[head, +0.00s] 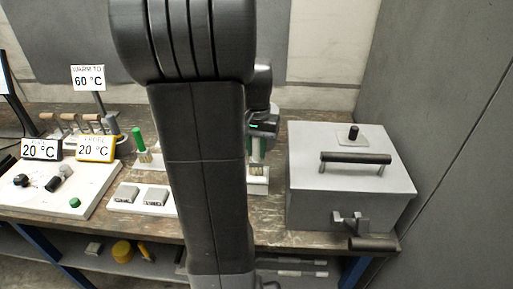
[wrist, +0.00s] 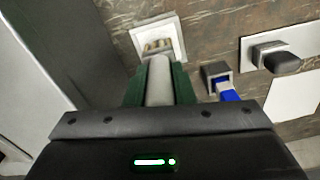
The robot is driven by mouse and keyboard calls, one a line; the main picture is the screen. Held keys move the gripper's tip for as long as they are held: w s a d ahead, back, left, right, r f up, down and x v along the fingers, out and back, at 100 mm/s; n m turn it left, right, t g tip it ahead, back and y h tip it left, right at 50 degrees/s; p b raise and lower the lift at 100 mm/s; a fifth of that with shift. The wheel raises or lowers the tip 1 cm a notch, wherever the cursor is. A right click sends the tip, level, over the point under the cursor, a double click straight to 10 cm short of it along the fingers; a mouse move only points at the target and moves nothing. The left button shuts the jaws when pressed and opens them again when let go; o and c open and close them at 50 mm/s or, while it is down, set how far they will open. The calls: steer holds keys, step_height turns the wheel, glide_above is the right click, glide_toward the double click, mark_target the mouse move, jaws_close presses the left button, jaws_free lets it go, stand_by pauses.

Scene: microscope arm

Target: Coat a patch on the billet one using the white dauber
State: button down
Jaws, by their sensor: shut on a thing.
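My gripper (wrist: 160,75) is shut on the white dauber (wrist: 159,82), whose pale handle lies between the green fingers. The dauber's far end points at a small white square tray (wrist: 139,46) with tan pieces in it; I cannot tell if they touch. In the head view my gripper (head: 262,150) is partly behind my arm, above that white tray (head: 258,186). Two grey metal billets, one at left (head: 126,194) and one at right (head: 156,196), lie on a white plate (head: 123,207) left of my arm. I cannot tell which is billet one.
A large grey box (head: 335,190) with a black handle stands right of the gripper. A green-handled brush (head: 138,140) stands at left, near a white panel (head: 32,199) with knobs. In the wrist view, a blue-handled item (wrist: 226,90) sits close right of the fingers.

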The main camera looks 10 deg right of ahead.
steer(key=shift+s+f, duration=0.1)
steer(key=shift+f, duration=0.5)
stand_by(1.2)
step_height(320, 180, up, 7)
steer(key=p, duration=0.5)
steer(key=shift+r+p, duration=0.15)
steer(key=shift+p, duration=0.25)
stand_by(0.6)
